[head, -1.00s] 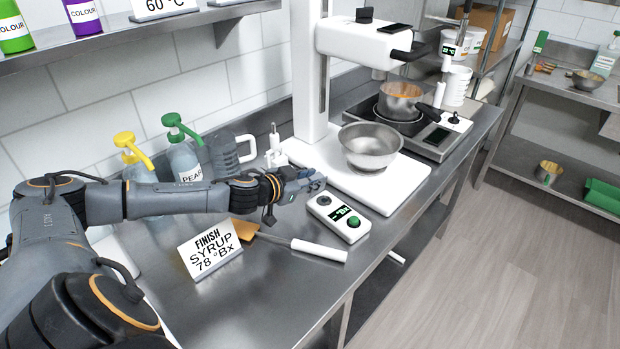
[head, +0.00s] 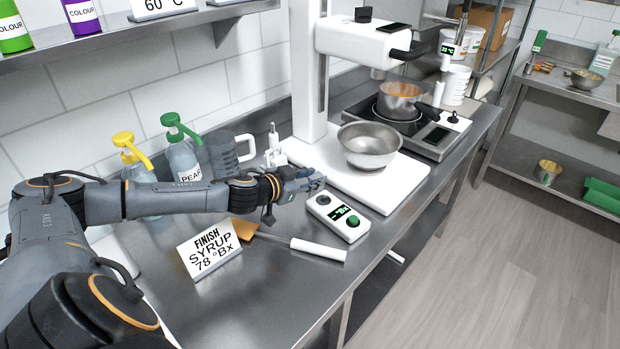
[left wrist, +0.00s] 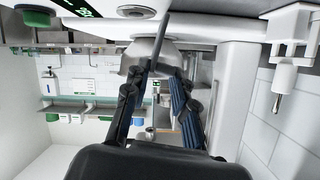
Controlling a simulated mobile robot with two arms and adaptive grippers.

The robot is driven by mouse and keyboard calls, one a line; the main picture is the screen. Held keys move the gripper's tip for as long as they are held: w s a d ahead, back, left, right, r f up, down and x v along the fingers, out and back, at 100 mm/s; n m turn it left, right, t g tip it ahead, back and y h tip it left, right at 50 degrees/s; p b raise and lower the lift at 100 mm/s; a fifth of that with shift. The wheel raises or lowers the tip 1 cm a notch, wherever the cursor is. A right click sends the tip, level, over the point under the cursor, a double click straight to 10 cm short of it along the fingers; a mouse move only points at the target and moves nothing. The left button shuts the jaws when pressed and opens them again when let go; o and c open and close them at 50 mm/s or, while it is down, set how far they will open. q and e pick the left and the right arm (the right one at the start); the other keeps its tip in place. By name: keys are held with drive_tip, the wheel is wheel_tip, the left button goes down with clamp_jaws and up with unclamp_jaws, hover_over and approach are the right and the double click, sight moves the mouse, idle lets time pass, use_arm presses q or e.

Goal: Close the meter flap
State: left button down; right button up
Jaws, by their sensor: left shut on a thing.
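The white meter (head: 338,216), with a lit green display and a green button, lies on the steel counter. Its display and button also show at the top of the left wrist view (left wrist: 75,8), beside a grey round well (left wrist: 136,12). My left gripper (head: 312,182) is low at the meter's far left end, by the well. In the left wrist view a thin dark plate, seen nearly edge-on, rises by the fingers (left wrist: 158,92); it looks like the meter flap (left wrist: 157,48). The gripper is shut on it, though the contact is hard to make out. My right gripper is out of view.
A steel bowl (head: 369,146) stands on the white depositor base (head: 395,180) just behind the meter. A white-handled spatula (head: 318,250) and a syrup sign (head: 208,250) are in front. Pump bottles (head: 184,160) and a grey jug (head: 222,155) stand behind my arm.

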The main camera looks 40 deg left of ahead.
use_arm(q)
drive_tip(key=shift+d+f, duration=0.1)
drive_tip(key=shift+f, duration=0.05)
drive_tip(key=c, duration=1.2)
unclamp_jaws()
drive_tip(key=shift+s+a, duration=0.2)
drive_tip(key=shift+s, duration=0.25)
drive_tip(key=shift+r+v, duration=0.1)
drive_tip(key=shift+v, duration=2.65)
drive_tip(key=shift+r+v, duration=0.15)
drive_tip(key=shift+v, duration=2.65)
drive_tip(key=shift+w+d, duration=0.1)
drive_tip(key=shift+d, duration=0.05)
